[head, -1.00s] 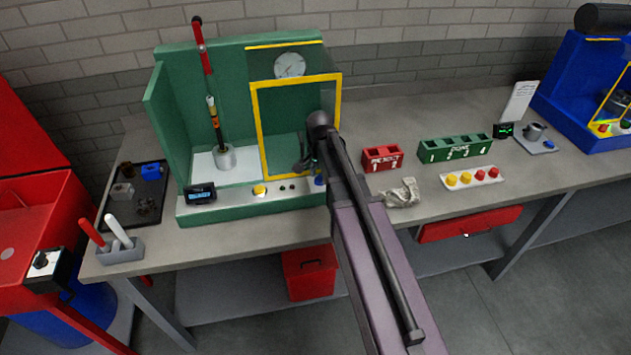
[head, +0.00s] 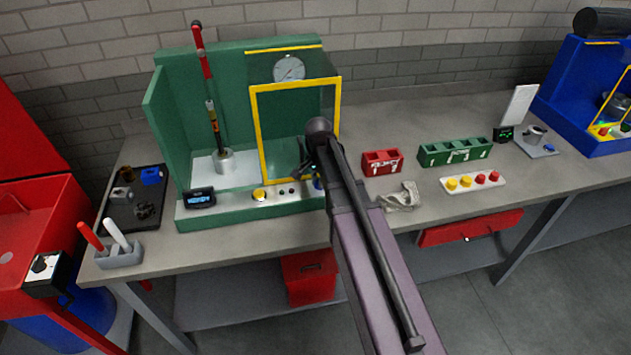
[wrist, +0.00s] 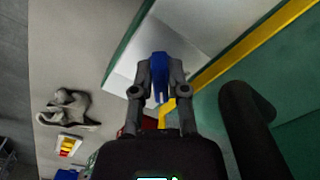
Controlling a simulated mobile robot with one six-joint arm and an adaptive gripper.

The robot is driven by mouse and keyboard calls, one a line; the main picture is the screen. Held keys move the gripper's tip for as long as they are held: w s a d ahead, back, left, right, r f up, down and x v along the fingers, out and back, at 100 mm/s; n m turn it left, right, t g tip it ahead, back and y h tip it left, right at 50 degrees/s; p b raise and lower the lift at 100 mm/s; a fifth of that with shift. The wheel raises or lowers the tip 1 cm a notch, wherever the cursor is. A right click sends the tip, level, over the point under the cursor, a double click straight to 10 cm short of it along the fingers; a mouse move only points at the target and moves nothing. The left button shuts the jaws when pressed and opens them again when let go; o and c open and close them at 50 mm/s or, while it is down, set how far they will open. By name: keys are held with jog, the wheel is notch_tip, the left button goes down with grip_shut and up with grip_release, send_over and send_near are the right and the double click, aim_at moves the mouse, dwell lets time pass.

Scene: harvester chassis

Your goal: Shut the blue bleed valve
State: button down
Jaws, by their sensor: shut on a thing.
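The blue bleed valve (wrist: 159,75) shows in the wrist view between my fingertips. My gripper (wrist: 160,80) is shut on it, with one finger on each side. In the head view a small bit of the blue valve (head: 317,184) shows at the front right of the green test stand (head: 245,215), beside my arm. My gripper (head: 308,160) is mostly hidden there behind my own arm. The stand has a yellow-framed guard (head: 257,130) and a round gauge (head: 289,68). How far the valve is turned cannot be told.
A red bin (head: 382,162), a green bin (head: 455,151) and a crumpled cloth (head: 402,197) lie right of the stand. A button strip (head: 473,180) is near the bench front. A dark parts tray (head: 137,200) lies to the left.

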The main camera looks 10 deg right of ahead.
jog(key=shift+w+d+n, duration=0.2)
jog(key=shift+n, duration=0.1)
jog(key=n, duration=0.3)
jog(key=shift+d+n, duration=0.1)
jog(key=shift+n, duration=0.3)
jog(key=n, duration=0.5)
jog(key=shift+d+n, duration=0.15)
jog(key=shift+n, duration=0.25)
jog(key=c, duration=0.6)
grip_release()
jog(key=shift+c, duration=0.2)
jog(key=shift+s, duration=0.1)
